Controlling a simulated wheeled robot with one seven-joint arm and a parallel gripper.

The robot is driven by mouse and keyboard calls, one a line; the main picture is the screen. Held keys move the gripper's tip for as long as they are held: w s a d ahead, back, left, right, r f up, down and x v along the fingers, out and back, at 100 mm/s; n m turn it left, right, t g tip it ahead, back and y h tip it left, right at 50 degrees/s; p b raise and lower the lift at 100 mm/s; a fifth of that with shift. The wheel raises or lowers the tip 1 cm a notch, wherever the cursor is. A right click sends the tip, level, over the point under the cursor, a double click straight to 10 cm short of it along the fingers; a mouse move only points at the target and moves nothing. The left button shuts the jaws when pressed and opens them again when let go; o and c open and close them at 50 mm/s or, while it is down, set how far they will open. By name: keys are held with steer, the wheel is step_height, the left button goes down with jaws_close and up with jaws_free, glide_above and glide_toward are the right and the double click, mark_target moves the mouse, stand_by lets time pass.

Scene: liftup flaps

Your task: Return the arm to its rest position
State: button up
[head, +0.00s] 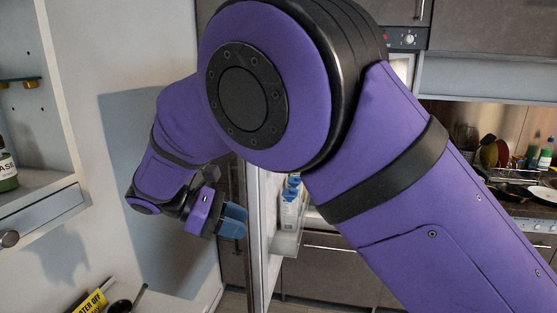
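My purple arm (400,180) fills much of the head view. It rises from the lower right to a large joint near the top middle, then bends down to the left. My gripper (233,221) hangs at the lower middle left, with blue fingers pointing right. The fingers look close together, but the gap between them is not clear from this angle. I see nothing held in them. The large joint and upper link hide part of the kitchen behind.
An open door with shelves holding bottles (291,204) stands just right of my gripper. A white wall with a shelf (35,185) and drawer (45,222) is at the left. A counter with dishes and pans (515,190) is at the far right.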

steer(key=s+d+r+m+g+y, duration=0.1)
steer(key=d+r+m+y, duration=0.4)
steer(key=d, duration=0.8)
steer(key=s+d+r+m+g+y, duration=0.1)
steer(key=d+r+m+y, duration=0.2)
steer(key=d+r, duration=0.65)
steer(key=s+d+f+m+t+y, duration=0.1)
steer(key=s+d+m+t+y, duration=0.4)
steer(key=s+d+m, duration=0.5)
steer(key=s+d+t, duration=0.1)
steer(key=s+d, duration=0.5)
steer(key=s, duration=0.2)
steer(key=shift+s+d+f, duration=0.3)
steer(key=shift+s+f, duration=0.05)
steer(key=shift+f, duration=0.05)
